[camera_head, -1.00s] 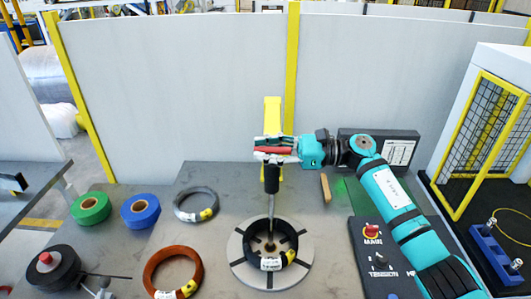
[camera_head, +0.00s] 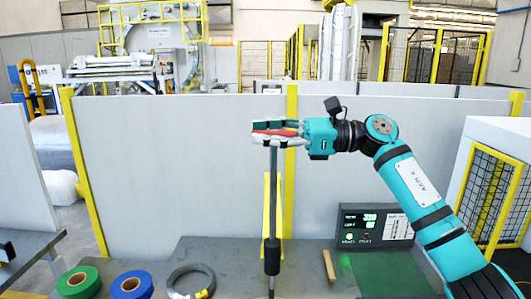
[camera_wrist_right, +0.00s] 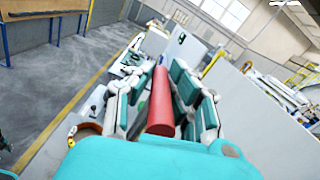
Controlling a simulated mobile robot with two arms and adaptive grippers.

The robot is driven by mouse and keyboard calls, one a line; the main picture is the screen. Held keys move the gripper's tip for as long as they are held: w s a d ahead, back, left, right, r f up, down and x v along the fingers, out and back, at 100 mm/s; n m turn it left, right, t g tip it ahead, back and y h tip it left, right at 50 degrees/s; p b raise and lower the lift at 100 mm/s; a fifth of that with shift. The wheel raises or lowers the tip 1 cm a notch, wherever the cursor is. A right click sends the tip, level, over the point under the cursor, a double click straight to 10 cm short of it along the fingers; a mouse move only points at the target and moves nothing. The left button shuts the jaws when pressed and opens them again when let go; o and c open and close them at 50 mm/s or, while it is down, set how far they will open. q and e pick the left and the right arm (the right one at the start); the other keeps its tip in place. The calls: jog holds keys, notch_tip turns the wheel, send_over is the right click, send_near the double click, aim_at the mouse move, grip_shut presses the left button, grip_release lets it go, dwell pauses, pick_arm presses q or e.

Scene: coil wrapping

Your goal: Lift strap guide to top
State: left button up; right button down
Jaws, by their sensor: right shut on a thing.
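The strap guide shows as a red handle (camera_head: 274,132) on top of a long grey upright rod (camera_head: 273,195). The rod stands in a black collar (camera_head: 272,257), well below the handle. My right gripper (camera_head: 268,130) is shut on the red handle, high in front of the white partition. In the right wrist view the red handle (camera_wrist_right: 161,102) lies between the two teal-padded fingers. The coil and round base under the rod are below the head picture's edge. My left gripper is not in view.
On the table stand a green roll (camera_head: 78,282), a blue roll (camera_head: 131,285) and a grey coil (camera_head: 191,281). A yellow post (camera_head: 268,215) stands behind the rod. A display box (camera_head: 376,227) is to the right. The air around the handle is clear.

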jog(key=shift+d+r, duration=0.1)
jog(key=shift+r, duration=0.3)
jog(key=shift+r, duration=0.1)
jog(key=c, duration=1.2)
grip_release()
jog(key=shift+c, duration=0.2)
jog(key=shift+f, duration=0.2)
jog(key=shift+w+d, duration=0.1)
jog(key=shift+d, duration=0.05)
jog(key=d, duration=1.1)
jog(key=shift+d, duration=0.3)
